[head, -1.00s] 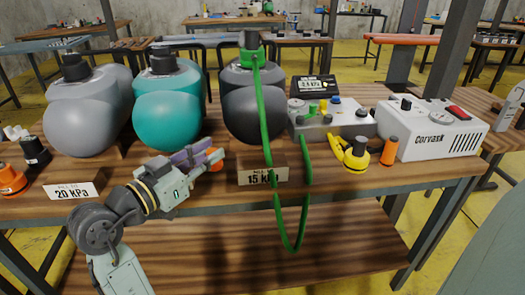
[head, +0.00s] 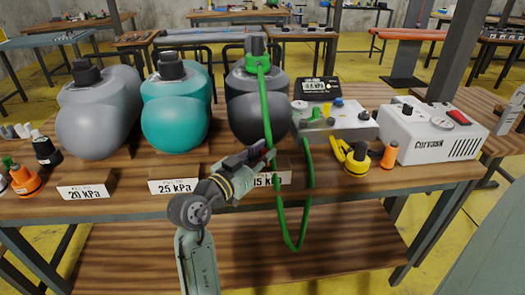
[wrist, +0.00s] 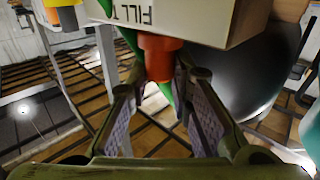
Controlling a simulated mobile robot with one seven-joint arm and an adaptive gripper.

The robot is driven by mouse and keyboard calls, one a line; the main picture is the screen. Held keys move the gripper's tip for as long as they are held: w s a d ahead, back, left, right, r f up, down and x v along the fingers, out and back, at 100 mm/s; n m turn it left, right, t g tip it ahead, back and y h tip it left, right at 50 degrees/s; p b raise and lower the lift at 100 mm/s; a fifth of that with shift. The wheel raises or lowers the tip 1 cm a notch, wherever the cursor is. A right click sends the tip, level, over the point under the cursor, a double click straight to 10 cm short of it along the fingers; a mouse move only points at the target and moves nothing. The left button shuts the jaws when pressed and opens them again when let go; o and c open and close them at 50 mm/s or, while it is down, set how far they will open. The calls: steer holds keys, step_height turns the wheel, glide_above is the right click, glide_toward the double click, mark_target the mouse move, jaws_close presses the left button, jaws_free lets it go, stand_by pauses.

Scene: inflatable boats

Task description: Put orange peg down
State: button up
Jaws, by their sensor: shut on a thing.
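An orange peg (wrist: 160,52) is between the fingertips of my gripper (wrist: 164,80) in the wrist view, and the jaws are shut on it. In the head view my gripper (head: 258,158) is at the front of the bench, before the dark inflated boat (head: 256,112) and partly covering the 15 kPa sign (head: 272,178). The held peg is mostly hidden there. In the wrist view the sign (wrist: 200,14) is close beyond the peg; I cannot tell whether they touch. Another orange peg (head: 389,155) stands upright on the bench (head: 330,178) at the right.
A green hose (head: 268,110) runs down from the dark boat and loops below the bench edge, close to my gripper. A yellow-black valve piece (head: 356,160), a white Curvask box (head: 428,130) and a grey control panel (head: 335,122) stand right. Grey and teal (head: 174,115) boats stand left.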

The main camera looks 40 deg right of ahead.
steer(key=shift+f+b, duration=0.35)
steer(key=o, duration=0.9)
steer(key=shift+r, duration=0.1)
steer(key=shift+o, duration=0.2)
steer(key=shift+r+p, duration=0.2)
steer(key=shift+p, duration=0.1)
steer(key=b+v, duration=0.3)
steer(key=v, duration=0.9)
